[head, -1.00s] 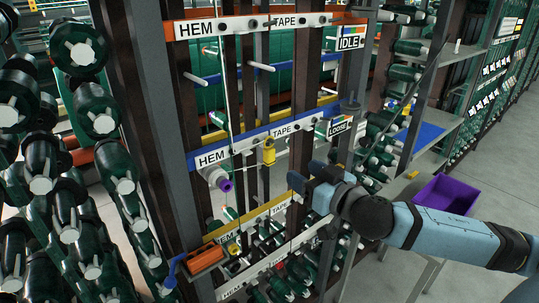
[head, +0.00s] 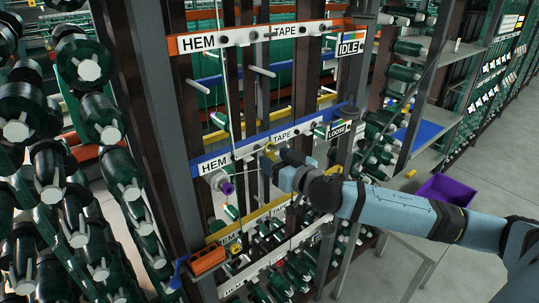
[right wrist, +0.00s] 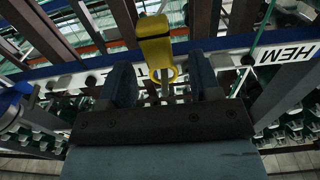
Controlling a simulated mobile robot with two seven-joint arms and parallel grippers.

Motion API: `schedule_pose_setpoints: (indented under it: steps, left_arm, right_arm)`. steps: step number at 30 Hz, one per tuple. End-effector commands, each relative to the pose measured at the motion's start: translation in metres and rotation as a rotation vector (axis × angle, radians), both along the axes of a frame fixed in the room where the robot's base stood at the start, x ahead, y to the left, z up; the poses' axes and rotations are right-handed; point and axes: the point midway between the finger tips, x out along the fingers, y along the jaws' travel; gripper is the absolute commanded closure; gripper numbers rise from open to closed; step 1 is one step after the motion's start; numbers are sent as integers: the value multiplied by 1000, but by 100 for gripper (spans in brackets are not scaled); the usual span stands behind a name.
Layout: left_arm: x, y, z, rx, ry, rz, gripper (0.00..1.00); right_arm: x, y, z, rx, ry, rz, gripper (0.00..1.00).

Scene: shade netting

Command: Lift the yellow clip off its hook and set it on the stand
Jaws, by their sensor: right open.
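The yellow clip (head: 269,150) hangs at the blue HEM/TAPE rail of the rack, beside the TAPE label. In the head view my right gripper's fingers partly cover it. In the right wrist view the yellow clip (right wrist: 156,47) has a solid body and a ring, with a pale hook or rod at its body's end. My right gripper (head: 274,162) is open at the clip. In the wrist view its two dark fingers (right wrist: 163,78) stand on either side of the ring, with gaps on both sides. My left gripper is out of view. I cannot tell which thing is the stand.
A white spool with a purple end (head: 227,188) sticks out left of the clip. A LOOSE sign (head: 339,129) is to the right. An orange tray (head: 208,261) is at the rack's lower left. A purple bin (head: 447,188) stands right. Pegs and strands crowd the rack.

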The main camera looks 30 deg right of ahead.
Motion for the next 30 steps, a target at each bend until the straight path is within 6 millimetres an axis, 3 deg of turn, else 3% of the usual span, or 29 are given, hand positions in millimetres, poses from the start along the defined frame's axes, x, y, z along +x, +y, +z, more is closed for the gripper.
schedule_pose_setpoints:
  steps: [4, 11, 14, 18, 30]
  left_arm:
    - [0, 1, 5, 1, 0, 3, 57]
    - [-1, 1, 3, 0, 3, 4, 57]
    - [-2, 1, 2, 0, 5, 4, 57]
    - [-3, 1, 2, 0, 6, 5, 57]
    - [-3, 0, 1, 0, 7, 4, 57]
  right_arm:
    - [11, 1, 1, 0, -1, 1, 43]
    - [12, 1, -1, -1, 1, 1, 43]
    - [12, 1, -1, -1, 1, 1, 61]
    - [12, 1, -1, -1, 1, 1, 93]
    - [12, 1, 0, 0, 0, 1, 95]
